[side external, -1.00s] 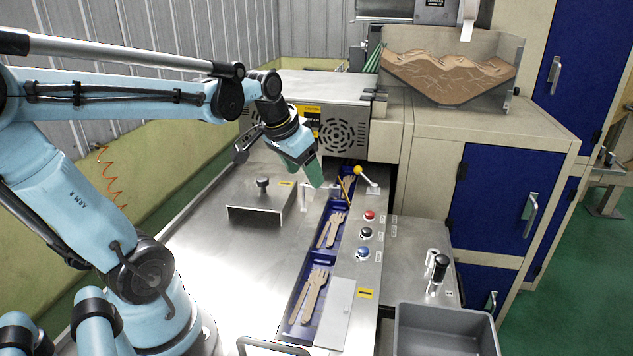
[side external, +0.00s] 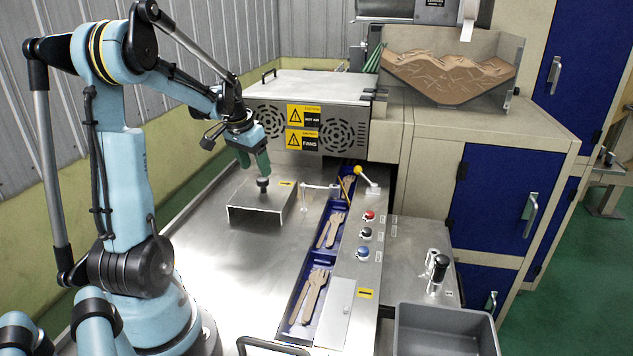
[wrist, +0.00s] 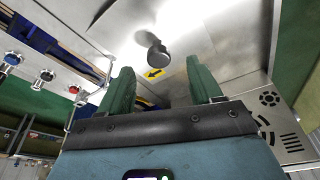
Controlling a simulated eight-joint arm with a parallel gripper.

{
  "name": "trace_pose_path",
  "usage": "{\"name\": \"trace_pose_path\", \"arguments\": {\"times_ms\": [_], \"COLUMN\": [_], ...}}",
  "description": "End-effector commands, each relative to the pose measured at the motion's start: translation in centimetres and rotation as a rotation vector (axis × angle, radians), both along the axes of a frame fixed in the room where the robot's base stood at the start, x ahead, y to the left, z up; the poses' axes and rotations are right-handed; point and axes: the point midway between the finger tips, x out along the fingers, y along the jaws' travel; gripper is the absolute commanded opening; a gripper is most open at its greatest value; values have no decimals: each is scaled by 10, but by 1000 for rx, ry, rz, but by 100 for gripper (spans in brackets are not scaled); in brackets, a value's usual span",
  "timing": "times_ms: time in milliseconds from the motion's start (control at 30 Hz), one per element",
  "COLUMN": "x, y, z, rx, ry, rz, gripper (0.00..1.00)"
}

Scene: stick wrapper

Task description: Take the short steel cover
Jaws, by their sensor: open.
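The short steel cover (side external: 245,194) is a low, open-ended metal channel with a dark round knob (side external: 263,185) on top and a yellow arrow label. It stands on the steel table left of the blue channel. My gripper (side external: 256,169), with green fingers, is just above the knob. In the wrist view the fingers of my gripper (wrist: 161,84) are spread apart with nothing between them. The knob (wrist: 157,56) shows beyond the fingertips, near the middle of the gap, and the cover's top (wrist: 187,40) lies around it. I cannot tell the exact height gap.
The fan housing (side external: 313,130) stands close behind the cover. To the right, the blue channel (side external: 303,290) holds wooden cutlery, beside a panel with buttons and a yellow-knobbed lever (side external: 360,172). A grey bin (side external: 446,310) is at front right.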

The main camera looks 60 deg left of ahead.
Motion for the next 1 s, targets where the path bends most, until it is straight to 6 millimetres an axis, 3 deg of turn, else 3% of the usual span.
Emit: {"name": "trace_pose_path", "arguments": {"times_ms": [267, 600, 933, 1000], "x": [6, 20, 21, 21], "y": [2, 5, 6, 6], "z": [-16, -54, -59, -58], "rx": [0, 0, 1, 1], "ry": [0, -1, 0, 0], "rz": [-1, 0, 0, 0], "gripper": [64, 64, 64, 54]}}
